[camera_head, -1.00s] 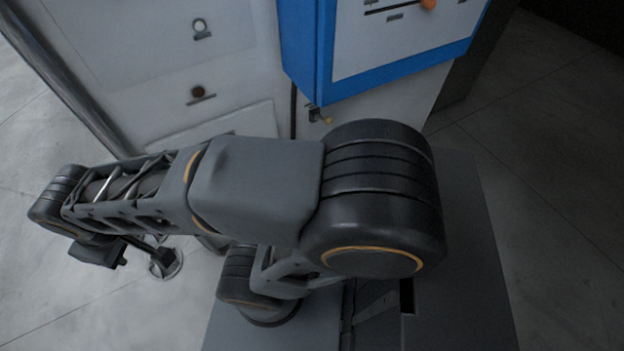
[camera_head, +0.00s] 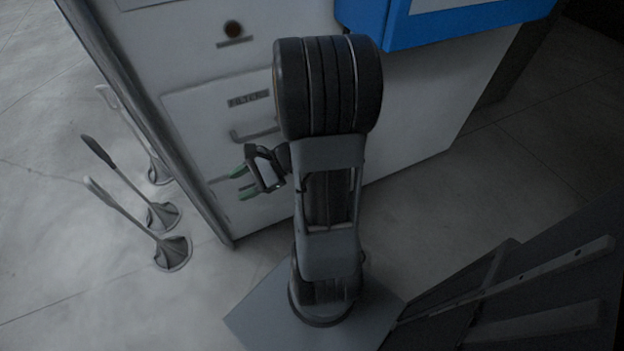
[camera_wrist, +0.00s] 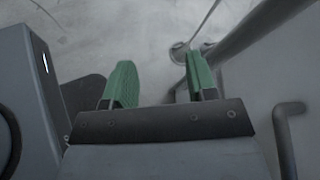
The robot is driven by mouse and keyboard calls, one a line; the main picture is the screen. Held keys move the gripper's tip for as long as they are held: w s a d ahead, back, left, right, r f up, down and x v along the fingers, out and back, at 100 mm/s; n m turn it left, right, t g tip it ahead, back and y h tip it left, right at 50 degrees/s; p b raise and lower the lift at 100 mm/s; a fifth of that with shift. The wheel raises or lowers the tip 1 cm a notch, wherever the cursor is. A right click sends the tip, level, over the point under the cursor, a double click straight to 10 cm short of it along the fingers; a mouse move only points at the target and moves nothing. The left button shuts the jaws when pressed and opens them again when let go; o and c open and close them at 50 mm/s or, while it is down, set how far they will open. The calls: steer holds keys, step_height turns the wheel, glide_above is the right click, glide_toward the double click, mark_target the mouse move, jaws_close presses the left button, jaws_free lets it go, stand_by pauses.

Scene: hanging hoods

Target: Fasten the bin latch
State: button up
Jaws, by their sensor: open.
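The grey cabinet front has a panel labelled FILTER (camera_head: 215,120) with a dark bar handle (camera_head: 252,134) below the label. My gripper (camera_head: 242,182) is open and empty, its green fingers low in front of the cabinet, below and left of that handle. In the wrist view my gripper (camera_wrist: 161,82) shows both green fingers spread apart with pale floor beyond. A dark bent handle (camera_wrist: 287,135) stands at the right edge there, apart from the fingers. I cannot pick out the bin latch in either view. My arm hides part of the cabinet front.
Levers on round floor bases (camera_head: 172,250) stand left of the cabinet. A blue box (camera_head: 440,22) is mounted on the cabinet's upper right.

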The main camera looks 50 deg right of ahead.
steer(key=d+f+m+t+h+b, duration=0.75)
steer(key=d+f+m+t, duration=0.35)
steer(key=d+f+m, duration=0.35)
steer(key=s+d+f+m+h+b, duration=0.5)
steer(key=s+d+f+m+h, duration=0.1)
steer(key=d+f+m+h, duration=0.45)
steer(key=shift+g+h, duration=0.3)
steer(key=shift+d+b+x, duration=0.2)
steer(key=shift+b+x, duration=0.75)
steer(key=shift+x, duration=2.5)
steer(key=shift+d+b+x, duration=0.2)
steer(key=shift+b+x, duration=0.7)
steer(key=shift+x, duration=2.6)
steer(key=shift+s+f, duration=0.15)
steer(key=shift+s, duration=0.1)
steer(key=shift+c, duration=0.2)
jaws_close()
